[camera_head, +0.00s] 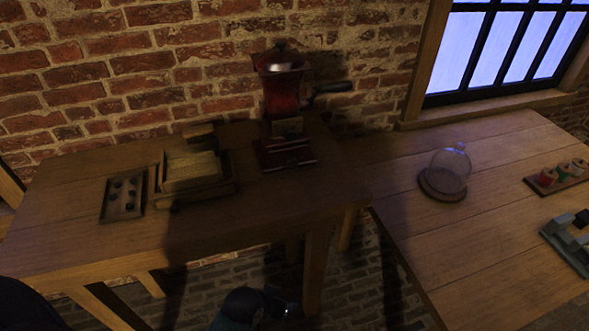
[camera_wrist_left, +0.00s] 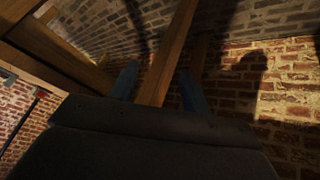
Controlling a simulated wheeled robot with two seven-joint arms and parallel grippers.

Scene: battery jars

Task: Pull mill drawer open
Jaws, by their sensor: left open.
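The mill (camera_head: 283,85) is red, with a domed top and a dark side crank (camera_head: 330,88). It stands upright on the wooden table near the brick wall. Its lower front (camera_head: 288,127) and stepped red base (camera_head: 285,155) face the room. The scene is dim, and I cannot make out the drawer's edges or how far out it is. My left gripper (camera_wrist_left: 155,72) shows in the left wrist view with its two blue fingers apart and nothing held. A wooden beam shows between and beyond them. The mill is not in that view.
A wooden box (camera_head: 193,190) and a dark tray with small round items (camera_head: 123,196) stand left of the mill. On the right table (camera_head: 450,240) are a glass dome (camera_head: 450,170), spools (camera_head: 560,173) and a grey fixture (camera_head: 570,240). The tabletop before the mill is clear.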

